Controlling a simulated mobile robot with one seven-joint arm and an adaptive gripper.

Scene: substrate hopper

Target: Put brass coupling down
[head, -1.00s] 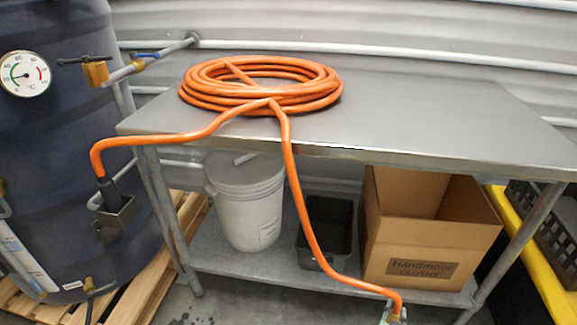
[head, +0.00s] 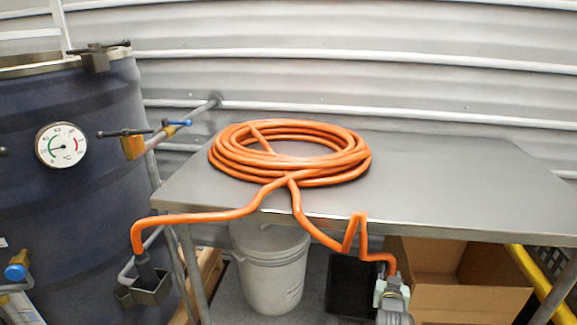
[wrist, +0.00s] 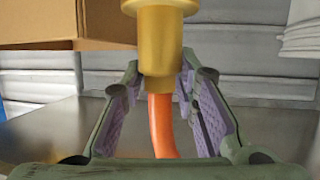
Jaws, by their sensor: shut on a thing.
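The brass coupling (wrist: 158,40) is large at the top middle of the wrist view, on the end of the orange hose (wrist: 161,125). My gripper (wrist: 162,75), with green fingers and purple pads, is shut on the coupling. In the head view my gripper (head: 390,286) is at the lower right, in front of the table's front edge and below the tabletop. The hose (head: 330,238) drops from the coil, kinks upward and ends at my gripper. The coupling itself is not clear in the head view.
The steel table (head: 450,185) carries the hose coil (head: 290,180) at its left; its right half is bare. Below are a white bucket (head: 272,270), a black bin (head: 350,285) and a cardboard box (head: 470,300). A dark tank (head: 75,190) with a black holder (head: 145,290) stands left.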

